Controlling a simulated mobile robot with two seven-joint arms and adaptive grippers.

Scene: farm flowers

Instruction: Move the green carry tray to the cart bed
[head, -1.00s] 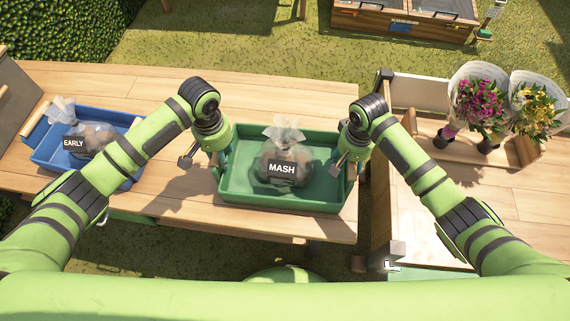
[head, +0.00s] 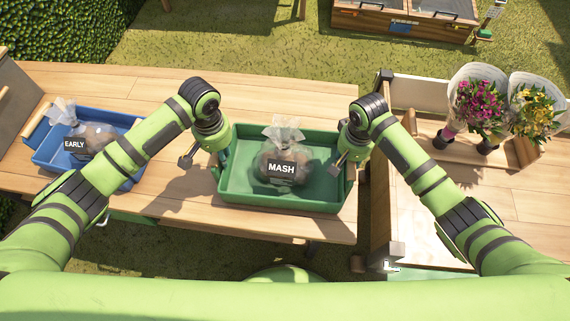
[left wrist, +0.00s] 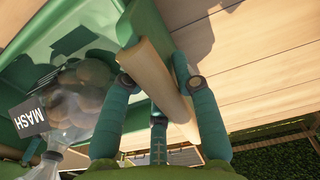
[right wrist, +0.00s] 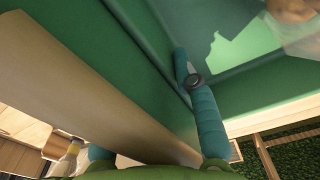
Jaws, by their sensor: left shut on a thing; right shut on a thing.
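The cart bed (head: 475,205) is the wooden surface at the right.
A blue tray (head: 125,180) with a bag labelled EARLY (head: 90,142) stands at the table's left. The near part of the cart bed is clear. A gap separates table and cart.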

